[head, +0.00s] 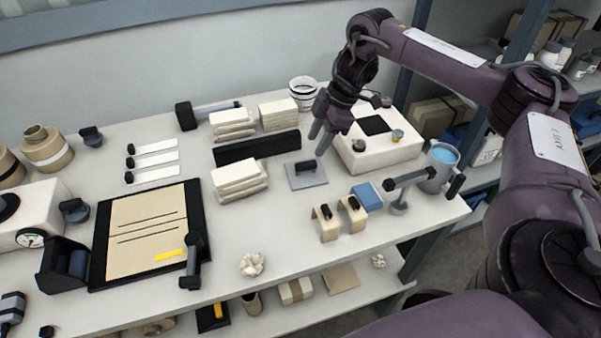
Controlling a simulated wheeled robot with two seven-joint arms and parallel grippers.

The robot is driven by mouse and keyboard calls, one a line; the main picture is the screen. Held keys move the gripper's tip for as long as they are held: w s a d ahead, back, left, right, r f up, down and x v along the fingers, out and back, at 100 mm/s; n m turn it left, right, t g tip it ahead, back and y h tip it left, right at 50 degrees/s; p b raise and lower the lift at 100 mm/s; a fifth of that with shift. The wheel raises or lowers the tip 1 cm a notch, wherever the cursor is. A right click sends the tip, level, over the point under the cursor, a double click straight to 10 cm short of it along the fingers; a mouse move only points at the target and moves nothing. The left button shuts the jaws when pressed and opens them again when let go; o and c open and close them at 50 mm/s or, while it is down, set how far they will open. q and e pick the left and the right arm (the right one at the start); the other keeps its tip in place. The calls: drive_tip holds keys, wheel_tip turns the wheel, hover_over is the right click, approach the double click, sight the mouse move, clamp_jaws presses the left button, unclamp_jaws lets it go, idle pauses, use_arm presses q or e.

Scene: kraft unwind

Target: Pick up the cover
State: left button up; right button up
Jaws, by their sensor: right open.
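A flat grey plate with a black handle (306,178), which looks like the cover, lies on the white worktable (300,243) right of the middle. My right gripper (320,138) is open above and slightly behind the plate, fingers pointing down, with nothing between them. The gripper appears apart from the handle, though the exact height gap is hard to judge. My left gripper is not in view.
Folded cloth stacks (239,178) and a black bar (257,148) lie left of the plate. A white box with knobs (378,155) stands to its right. A blue block (367,197) and tan holders (326,223) stand in front. Table is clear around the crumpled wad (252,264).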

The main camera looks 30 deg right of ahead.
sight(306, 163)
drive_tip(key=f, duration=0.1)
drive_tip(key=w+f, duration=0.1)
drive_tip(key=f, duration=0.1)
drive_tip(key=shift+w+a, duration=0.25)
drive_tip(key=shift+a, duration=0.05)
drive_tip(key=shift+s+a+f+p, duration=0.2)
drive_tip(key=shift+a+f+p, duration=0.15)
drive_tip(key=shift+f, duration=0.2)
drive_tip(key=p+x, duration=0.1)
drive_tip(key=x, duration=0.3)
drive_tip(key=shift+s+f, duration=0.1)
drive_tip(key=shift+f, duration=0.3)
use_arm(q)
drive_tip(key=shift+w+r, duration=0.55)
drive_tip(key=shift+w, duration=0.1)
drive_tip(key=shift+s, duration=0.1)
use_arm(e)
drive_tip(key=shift+d, duration=0.1)
clamp_jaws()
